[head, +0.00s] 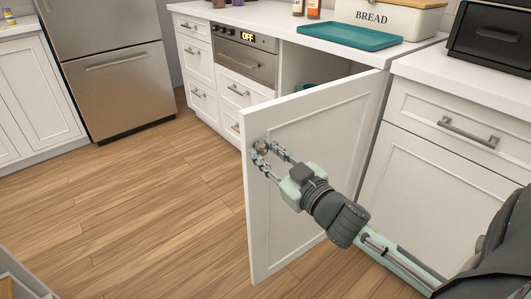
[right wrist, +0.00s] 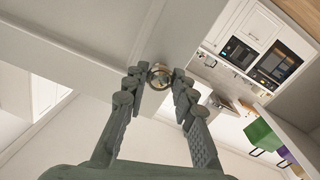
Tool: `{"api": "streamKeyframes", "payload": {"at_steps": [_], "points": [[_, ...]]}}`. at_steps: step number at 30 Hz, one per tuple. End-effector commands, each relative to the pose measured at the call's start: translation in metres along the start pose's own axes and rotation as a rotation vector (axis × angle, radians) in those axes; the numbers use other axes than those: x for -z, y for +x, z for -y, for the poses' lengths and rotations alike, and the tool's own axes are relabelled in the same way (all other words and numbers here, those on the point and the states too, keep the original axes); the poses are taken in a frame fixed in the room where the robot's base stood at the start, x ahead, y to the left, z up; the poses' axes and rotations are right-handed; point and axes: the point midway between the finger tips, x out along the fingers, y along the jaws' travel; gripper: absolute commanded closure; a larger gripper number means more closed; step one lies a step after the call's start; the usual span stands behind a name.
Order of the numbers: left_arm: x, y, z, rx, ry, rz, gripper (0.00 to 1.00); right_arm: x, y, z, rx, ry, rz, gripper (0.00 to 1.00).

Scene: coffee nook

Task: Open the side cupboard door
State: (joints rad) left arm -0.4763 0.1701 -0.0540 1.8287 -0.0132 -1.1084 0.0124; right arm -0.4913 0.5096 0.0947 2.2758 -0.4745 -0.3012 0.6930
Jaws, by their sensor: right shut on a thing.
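The white side cupboard door (head: 325,125) stands swung well out from the counter in the head view, with part of the cupboard's inside (head: 305,68) showing behind it. My right gripper (head: 262,149) reaches the door's upper corner near its free edge. In the right wrist view its fingertips (right wrist: 159,84) are closed on a small round brass-coloured knob (right wrist: 160,70) on the door (right wrist: 185,35). The fingers partly hide the knob. My left gripper is not in view.
Wooden floor (head: 150,215) is clear left of the door. A drawer-and-door cabinet (head: 440,165) stands to the right. The counter above holds a teal tray (head: 350,36), a bread box (head: 385,17) and a dark appliance (head: 490,40). A steel fridge (head: 115,75) stands at the back left.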

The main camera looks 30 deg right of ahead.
Motion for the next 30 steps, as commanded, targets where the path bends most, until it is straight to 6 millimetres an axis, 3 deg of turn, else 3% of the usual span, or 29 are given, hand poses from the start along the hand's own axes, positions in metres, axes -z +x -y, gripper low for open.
{"api": "streamKeyframes", "payload": {"at_steps": [8,9,14,24,30], "points": [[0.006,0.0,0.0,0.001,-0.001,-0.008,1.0,0.001,0.0,0.0,0.001,-0.002,-0.003,1.0],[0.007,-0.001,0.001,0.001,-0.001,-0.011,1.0,0.001,0.0,0.0,0.001,-0.002,-0.003,0.72],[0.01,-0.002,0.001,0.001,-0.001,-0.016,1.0,0.001,0.0,0.0,0.001,-0.002,-0.002,0.53],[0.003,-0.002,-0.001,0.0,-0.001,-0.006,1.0,0.0,-0.003,0.0,0.0,0.0,0.0,0.53],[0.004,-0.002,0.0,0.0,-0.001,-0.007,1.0,-0.002,-0.03,0.0,-0.001,0.002,0.005,0.53]]}}
